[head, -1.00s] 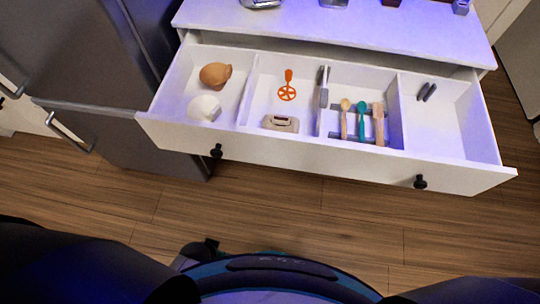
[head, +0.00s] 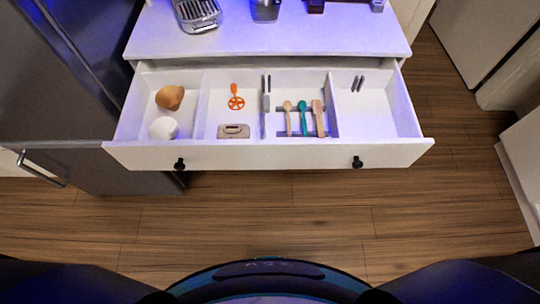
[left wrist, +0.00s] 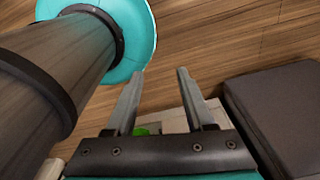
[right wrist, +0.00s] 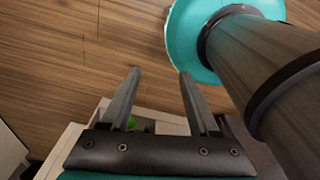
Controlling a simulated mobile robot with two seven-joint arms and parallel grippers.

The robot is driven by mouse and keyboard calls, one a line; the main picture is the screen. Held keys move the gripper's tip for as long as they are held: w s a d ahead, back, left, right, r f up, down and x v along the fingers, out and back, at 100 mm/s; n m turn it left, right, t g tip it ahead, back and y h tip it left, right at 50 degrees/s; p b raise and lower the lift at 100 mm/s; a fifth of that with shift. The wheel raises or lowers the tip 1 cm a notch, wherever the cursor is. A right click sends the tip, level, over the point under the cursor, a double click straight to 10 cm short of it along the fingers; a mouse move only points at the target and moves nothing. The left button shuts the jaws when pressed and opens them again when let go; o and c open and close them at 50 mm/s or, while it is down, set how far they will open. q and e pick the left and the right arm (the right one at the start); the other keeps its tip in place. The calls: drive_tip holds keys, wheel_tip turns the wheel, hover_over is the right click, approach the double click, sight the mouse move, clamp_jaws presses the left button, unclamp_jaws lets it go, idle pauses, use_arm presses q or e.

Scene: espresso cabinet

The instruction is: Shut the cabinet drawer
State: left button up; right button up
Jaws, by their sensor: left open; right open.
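The white cabinet drawer (head: 268,155) is pulled well out from under the white cabinet top (head: 265,35) in the head view. Its front faces me and carries two black knobs, a left knob (head: 179,164) and a right knob (head: 357,162). My left gripper (left wrist: 160,75) is open and empty in the left wrist view, above the wood floor. My right gripper (right wrist: 158,75) is open and empty in the right wrist view, also above the floor. Neither gripper shows in the head view, and neither touches the drawer.
The drawer's compartments hold a brown item (head: 170,97), a white item (head: 163,128), an orange utensil (head: 236,97), a beige box (head: 233,131) and several kitchen tools. A toaster (head: 198,13) stands on top. A dark fridge (head: 60,80) is at the left. The floor (head: 290,215) before the drawer is clear.

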drive_tip(key=shift+w+a, duration=0.1)
drive_tip(key=shift+a, duration=0.35)
